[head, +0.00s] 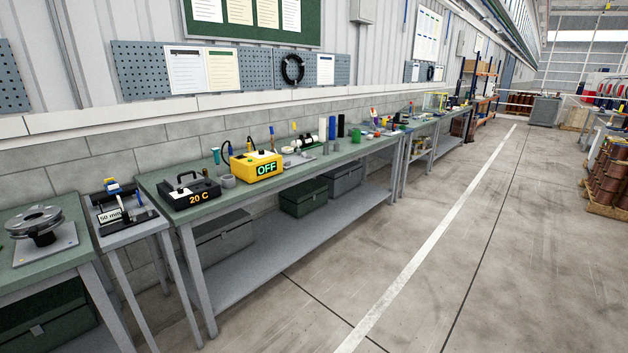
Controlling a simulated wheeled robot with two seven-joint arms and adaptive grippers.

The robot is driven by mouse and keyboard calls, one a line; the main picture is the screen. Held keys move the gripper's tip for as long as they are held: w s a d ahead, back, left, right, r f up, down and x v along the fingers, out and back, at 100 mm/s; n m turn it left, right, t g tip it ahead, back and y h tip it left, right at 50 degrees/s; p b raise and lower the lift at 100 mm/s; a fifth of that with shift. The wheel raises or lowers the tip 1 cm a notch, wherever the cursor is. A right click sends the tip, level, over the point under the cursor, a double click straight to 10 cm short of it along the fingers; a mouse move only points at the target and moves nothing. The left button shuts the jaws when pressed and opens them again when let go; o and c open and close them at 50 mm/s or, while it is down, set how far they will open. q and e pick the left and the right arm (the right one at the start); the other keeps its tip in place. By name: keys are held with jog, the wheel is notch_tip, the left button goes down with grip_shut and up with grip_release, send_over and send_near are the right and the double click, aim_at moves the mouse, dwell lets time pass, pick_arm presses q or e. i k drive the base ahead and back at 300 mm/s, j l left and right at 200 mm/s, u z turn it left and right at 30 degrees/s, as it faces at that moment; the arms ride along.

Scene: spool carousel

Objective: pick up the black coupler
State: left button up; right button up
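Several small upright cylinders stand toward the far end of the long green-topped workbench (215,202). One is a black cylinder (341,126), beside a blue cylinder (332,128) and a white one (322,128). The black one may be the black coupler, but it is too small to tell. A dark piece with white parts (304,142) lies to their left. Neither of my grippers is in view.
A small stand (125,219) and a table with a round turntable (36,222) are at left. The floor (450,230) in front is clear.

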aim_at(304, 143)
jog(key=i+z, duration=0.3)
jog(key=i, duration=0.15)
jog(key=i+z, duration=0.3)
jog(key=i, duration=0.2)
jog(key=i+z, duration=0.1)
jog(key=i, duration=1.1)
jog(key=i+j+z, duration=0.15)
jog(key=i, duration=0.5)
jog(key=i+j+z, duration=0.1)
jog(key=i, duration=0.5)
